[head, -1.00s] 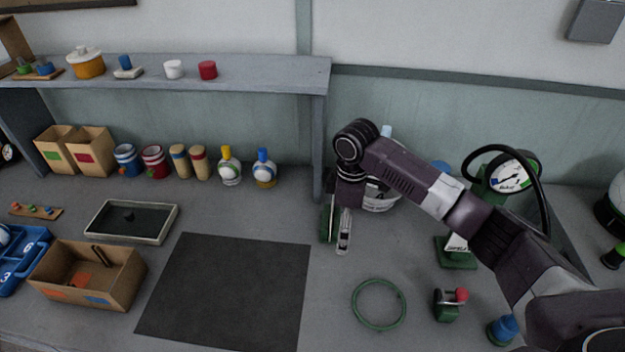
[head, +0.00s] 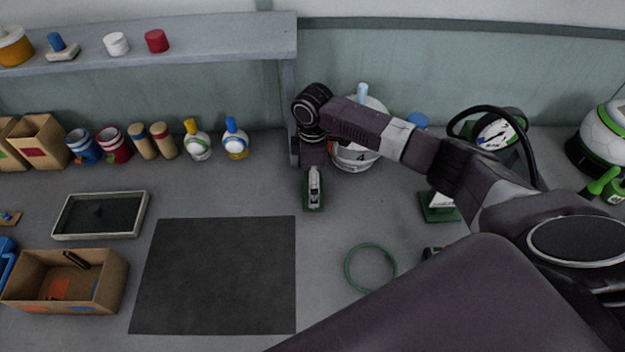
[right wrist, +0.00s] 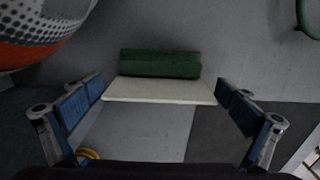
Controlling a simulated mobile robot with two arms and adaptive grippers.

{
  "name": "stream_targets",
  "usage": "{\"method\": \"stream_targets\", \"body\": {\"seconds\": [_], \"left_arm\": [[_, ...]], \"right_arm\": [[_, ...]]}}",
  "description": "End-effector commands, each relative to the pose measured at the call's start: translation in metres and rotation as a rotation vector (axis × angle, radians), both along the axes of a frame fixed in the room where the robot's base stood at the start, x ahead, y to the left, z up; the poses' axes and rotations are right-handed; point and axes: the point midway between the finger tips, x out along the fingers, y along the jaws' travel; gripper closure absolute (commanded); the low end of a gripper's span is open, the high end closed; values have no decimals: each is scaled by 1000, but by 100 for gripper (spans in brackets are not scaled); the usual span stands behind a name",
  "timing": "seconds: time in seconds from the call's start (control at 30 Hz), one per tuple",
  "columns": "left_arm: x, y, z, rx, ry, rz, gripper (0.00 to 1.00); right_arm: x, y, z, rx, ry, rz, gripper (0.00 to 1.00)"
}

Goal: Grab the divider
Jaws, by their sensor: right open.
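The divider, a white panel (right wrist: 160,91) on a green base (right wrist: 160,64), stands on the table in the right wrist view. My right gripper (right wrist: 158,100) is open, with one blue-padded finger on each side of the panel and gaps visible on both sides. In the head view, my right gripper (head: 314,182) points down at the divider, just right of the black mat's far corner; the green base (head: 313,207) shows below it, and the gripper hides most of the panel. My left gripper is not in view.
The black mat (head: 215,275) is bare. A green ring (head: 348,272) lies to the right. A shelf (head: 200,62) with its upright is behind, bottles beneath it.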

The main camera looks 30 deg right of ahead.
Motion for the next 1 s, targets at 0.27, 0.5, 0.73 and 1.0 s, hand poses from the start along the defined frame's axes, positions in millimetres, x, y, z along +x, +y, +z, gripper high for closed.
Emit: {"method": "stream_targets", "body": {"seconds": [0.27, 0.5, 0.73, 1.0], "left_arm": [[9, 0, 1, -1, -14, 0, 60], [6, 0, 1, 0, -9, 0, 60], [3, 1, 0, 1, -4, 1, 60], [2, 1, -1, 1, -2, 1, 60]], "right_arm": [[0, 0, -4, 0, -1, 1, 0], [0, 0, -3, 0, -1, 0, 26], [0, 0, -3, -1, -2, 0, 35], [1, 0, 5, 0, -4, 0, 35]]}}
